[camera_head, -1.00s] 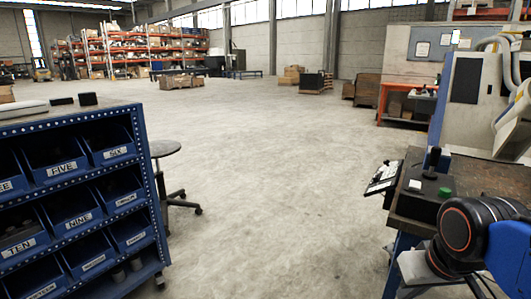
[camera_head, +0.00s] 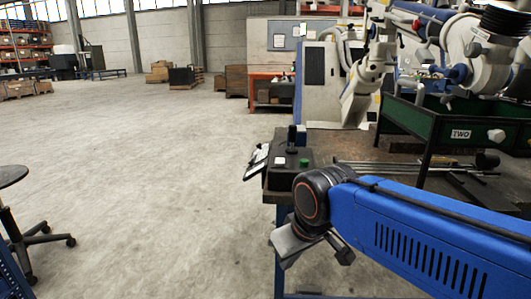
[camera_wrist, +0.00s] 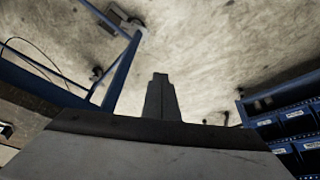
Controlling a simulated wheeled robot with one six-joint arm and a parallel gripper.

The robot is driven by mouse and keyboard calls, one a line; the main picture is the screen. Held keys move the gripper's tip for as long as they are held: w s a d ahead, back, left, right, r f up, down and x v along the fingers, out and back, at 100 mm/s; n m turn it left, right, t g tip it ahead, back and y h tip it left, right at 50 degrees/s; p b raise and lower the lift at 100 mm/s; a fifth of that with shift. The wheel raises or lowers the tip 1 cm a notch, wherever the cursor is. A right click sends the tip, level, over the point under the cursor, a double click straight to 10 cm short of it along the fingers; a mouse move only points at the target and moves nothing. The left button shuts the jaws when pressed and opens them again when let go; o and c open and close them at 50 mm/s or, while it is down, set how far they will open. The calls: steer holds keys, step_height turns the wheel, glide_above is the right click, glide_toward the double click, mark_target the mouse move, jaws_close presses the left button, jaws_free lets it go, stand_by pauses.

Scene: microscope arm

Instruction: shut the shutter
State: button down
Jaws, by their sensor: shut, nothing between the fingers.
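A white jointed arm (camera_head: 372,80), which looks like the microscope arm, stands over the workbench in the head view. Right of it is a bulky grey and blue apparatus (camera_head: 480,50), cut off by the frame edge. I cannot make out which part is the shutter. My gripper (camera_wrist: 160,78) points out over the concrete floor in the wrist view, with its dark fingers together and empty. In the head view my blue arm reaches across the lower right, its wrist end beside the bench's front left corner, apart from the microscope arm.
A stool (camera_head: 20,225) stands at the left. Blue bins (camera_wrist: 290,125) show in the wrist view. The middle floor is open.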

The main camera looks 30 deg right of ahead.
steer(key=w+d+r+n+g, duration=0.1)
steer(key=w+d+r+n, duration=0.2)
steer(key=w+r, duration=0.5)
steer(key=w+d+r+n+g, duration=0.1)
steer(key=w+d+r+n, duration=0.1)
steer(key=w+r, duration=0.55)
step_height(320, 180, up, 13)
steer(key=n+g, duration=0.3)
steer(key=n, duration=0.3)
glide_above(280, 162)
steer(key=shift+s+a, duration=0.1)
steer(key=shift+a, duration=0.05)
step_height(280, 162, down, 14)
